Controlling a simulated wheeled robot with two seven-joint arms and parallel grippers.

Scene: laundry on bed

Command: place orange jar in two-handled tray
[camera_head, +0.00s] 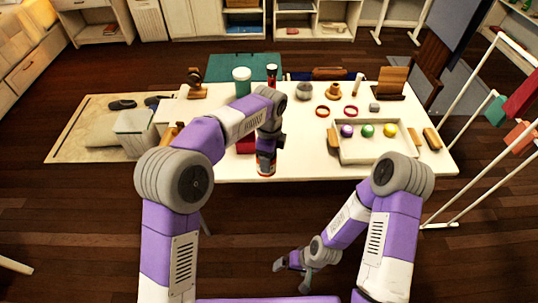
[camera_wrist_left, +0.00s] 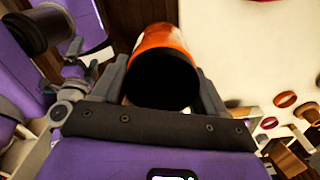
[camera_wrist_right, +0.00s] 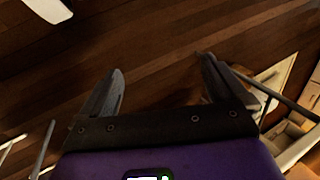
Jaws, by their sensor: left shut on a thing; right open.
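The orange jar (camera_head: 266,163) is at the front edge of the white table, held in my left gripper (camera_head: 268,148). In the left wrist view the jar (camera_wrist_left: 163,65) sits between both fingers, its dark end facing the camera, with orange and white on its side. I cannot tell whether it touches the table. The two-handled tray (camera_head: 375,155) lies on the right part of the table, with wooden handles at its left and right. It holds a purple, a green and a yellow ball. My right gripper (camera_head: 308,272) is open and empty, low in front of the table; its fingers (camera_wrist_right: 160,85) are spread over the floor.
Red rings (camera_head: 322,111), a grey bowl (camera_head: 304,91) and wooden items stand behind the tray. The table (camera_head: 300,160) is clear between jar and tray. A drying rack (camera_head: 500,165) stands right.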

